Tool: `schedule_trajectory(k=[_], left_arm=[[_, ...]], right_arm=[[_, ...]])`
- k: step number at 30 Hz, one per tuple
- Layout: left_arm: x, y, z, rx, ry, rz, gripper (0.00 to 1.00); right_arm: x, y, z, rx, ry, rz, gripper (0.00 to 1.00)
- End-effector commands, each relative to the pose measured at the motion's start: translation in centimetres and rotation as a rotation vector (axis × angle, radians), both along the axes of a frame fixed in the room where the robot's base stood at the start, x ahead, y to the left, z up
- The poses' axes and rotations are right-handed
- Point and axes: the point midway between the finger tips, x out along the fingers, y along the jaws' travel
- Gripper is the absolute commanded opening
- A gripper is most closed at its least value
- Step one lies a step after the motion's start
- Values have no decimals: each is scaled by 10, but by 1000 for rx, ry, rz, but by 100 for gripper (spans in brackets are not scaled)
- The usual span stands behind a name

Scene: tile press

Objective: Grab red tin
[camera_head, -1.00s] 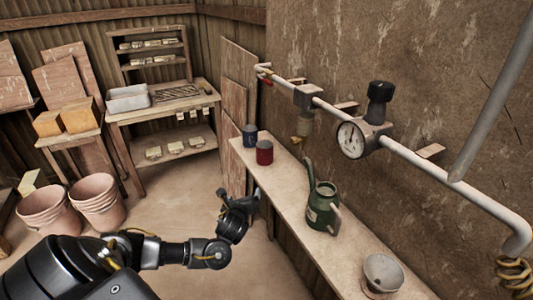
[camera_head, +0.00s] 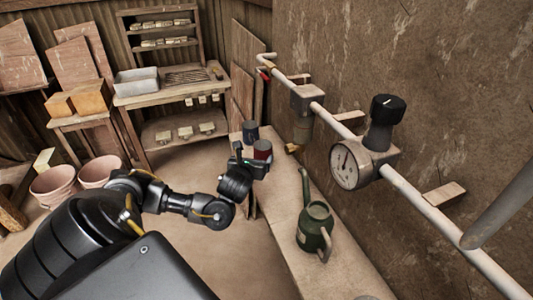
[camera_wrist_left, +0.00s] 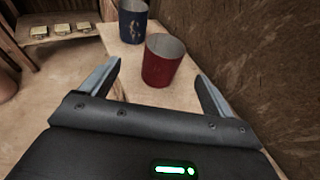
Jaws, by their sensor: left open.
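The red tin (camera_head: 262,149) stands upright near the far end of the narrow wooden shelf, partly hidden behind my left gripper in the head view. My left gripper (camera_head: 252,163) is at the shelf's left edge, just short of the tin. In the left wrist view, the red tin (camera_wrist_left: 162,60) is open-topped and lies ahead between the lines of the two spread fingers. The left gripper (camera_wrist_left: 158,85) is open and empty, apart from the tin. My right gripper is not in view.
A blue tin (camera_head: 250,132) stands just beyond the red one, also in the left wrist view (camera_wrist_left: 132,22). A green watering can (camera_head: 314,228) stands nearer on the shelf (camera_head: 285,205). A pipe with a gauge (camera_head: 347,165) runs along the right wall.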

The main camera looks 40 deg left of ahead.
Motion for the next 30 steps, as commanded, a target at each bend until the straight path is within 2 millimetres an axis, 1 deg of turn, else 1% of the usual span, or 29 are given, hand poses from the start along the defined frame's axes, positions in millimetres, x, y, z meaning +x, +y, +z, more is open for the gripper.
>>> schedule_trajectory(k=[1, 3, 7, 11, 15, 18, 23, 26, 30], left_arm=[[5, -2, -1, 1, -2, -5, 88], [13, -2, -2, 3, -4, -11, 88], [28, 5, -7, 5, -3, -12, 88], [40, 12, -9, 3, -4, -10, 88], [49, 18, -14, 1, -3, -9, 88], [51, 20, -16, -2, -1, -10, 88], [53, 21, -16, -2, -1, -9, 88], [60, 26, -16, 2, -1, -8, 88], [76, 37, -20, 1, -1, -6, 88]], right_arm=[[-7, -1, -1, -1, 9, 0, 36], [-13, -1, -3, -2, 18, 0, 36], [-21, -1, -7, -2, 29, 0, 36], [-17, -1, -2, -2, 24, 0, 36], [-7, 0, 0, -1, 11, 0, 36], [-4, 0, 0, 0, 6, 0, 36], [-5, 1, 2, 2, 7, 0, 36], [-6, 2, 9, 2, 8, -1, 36], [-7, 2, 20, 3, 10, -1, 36]])
